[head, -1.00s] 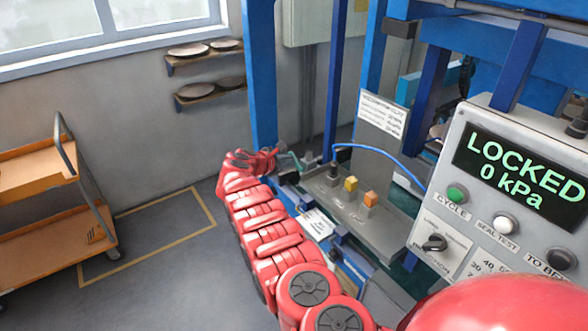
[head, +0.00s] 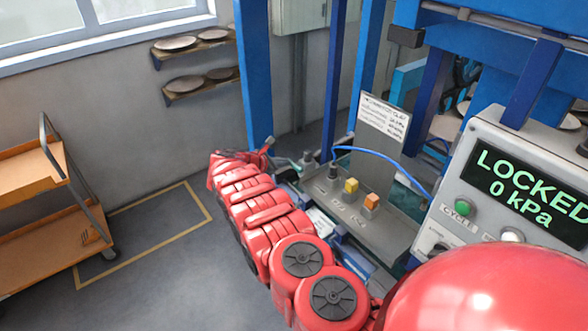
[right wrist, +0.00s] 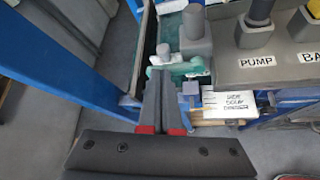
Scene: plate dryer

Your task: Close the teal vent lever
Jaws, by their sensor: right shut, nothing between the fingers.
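The teal vent lever (right wrist: 186,66) shows in the right wrist view, low beside a grey cylindrical post, with a pale grey knob at its left end. My right gripper (right wrist: 165,76) is shut and empty, its dark fingertips just in front of the knob end of the lever. I cannot tell whether they touch it. In the head view my right gripper (head: 268,148) is small at the far end of the red arm, beside the bench's left end, where the lever is mostly hidden. My left gripper is not in view.
A grey control box (head: 350,200) with yellow and orange knobs stands right of the gripper. A blue frame post (head: 254,75) rises close by. A panel display (head: 530,185) reads LOCKED 0 kPa. An orange cart (head: 40,220) stands left, with clear floor between.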

